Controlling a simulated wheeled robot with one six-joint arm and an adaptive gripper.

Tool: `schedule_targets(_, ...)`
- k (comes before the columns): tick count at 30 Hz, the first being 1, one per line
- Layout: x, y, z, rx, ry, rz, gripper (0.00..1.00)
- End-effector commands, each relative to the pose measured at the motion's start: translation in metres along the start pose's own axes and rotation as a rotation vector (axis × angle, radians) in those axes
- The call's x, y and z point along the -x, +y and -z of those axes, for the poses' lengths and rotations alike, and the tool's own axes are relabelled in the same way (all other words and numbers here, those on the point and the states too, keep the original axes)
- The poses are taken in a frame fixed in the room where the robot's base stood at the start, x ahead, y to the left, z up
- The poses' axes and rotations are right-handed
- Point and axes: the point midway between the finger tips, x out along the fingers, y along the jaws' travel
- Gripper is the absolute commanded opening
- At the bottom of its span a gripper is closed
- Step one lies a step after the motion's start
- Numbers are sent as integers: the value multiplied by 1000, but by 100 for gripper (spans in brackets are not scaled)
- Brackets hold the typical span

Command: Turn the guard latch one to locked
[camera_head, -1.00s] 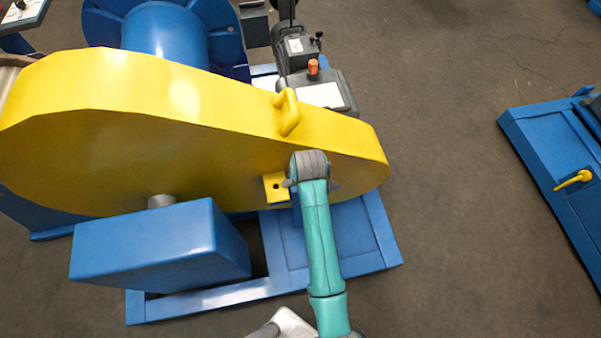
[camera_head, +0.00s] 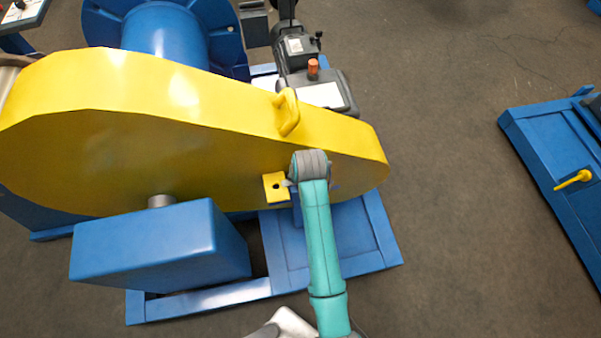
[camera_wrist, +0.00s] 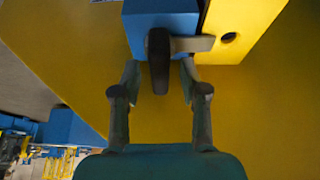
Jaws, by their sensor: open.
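The guard latch shows in the wrist view as a dark handle (camera_wrist: 158,72) with a grey metal tongue (camera_wrist: 196,45) on a blue block (camera_wrist: 160,20). The handle points down in that picture. The tongue reaches right across a yellow bracket (camera_wrist: 243,32), beside its round hole. My gripper (camera_wrist: 159,78) is open, with one finger on each side of the handle's lower part. I see a gap on both sides. In the head view the bracket (camera_head: 271,191) shows left of my wrist, which hides the latch handle and most of my gripper.
The large yellow guard (camera_head: 225,150) fills the space behind my gripper, with a raised yellow handle (camera_head: 290,112) on top. A blue box (camera_head: 150,245) stands left of my arm. A blue frame (camera_head: 350,235) lies below. Open floor (camera_head: 450,200) is at right.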

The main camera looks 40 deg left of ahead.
Motion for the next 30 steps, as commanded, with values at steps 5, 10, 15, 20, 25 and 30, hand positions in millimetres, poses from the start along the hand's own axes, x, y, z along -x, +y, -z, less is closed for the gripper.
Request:
schedule_targets(5, 24, 0, 1, 0, 4, 0, 44)
schedule_targets(10, 59, 0, 1, 0, 4, 0, 44)
schedule_targets(15, 89, 0, 0, 0, 3, 0, 44)
schedule_targets(20, 108, 0, 0, 0, 1, 0, 44)
schedule_targets(25, 116, 0, 0, 0, 0, 0, 44)
schedule_targets(30, 116, 0, 0, 0, -1, 0, 44)
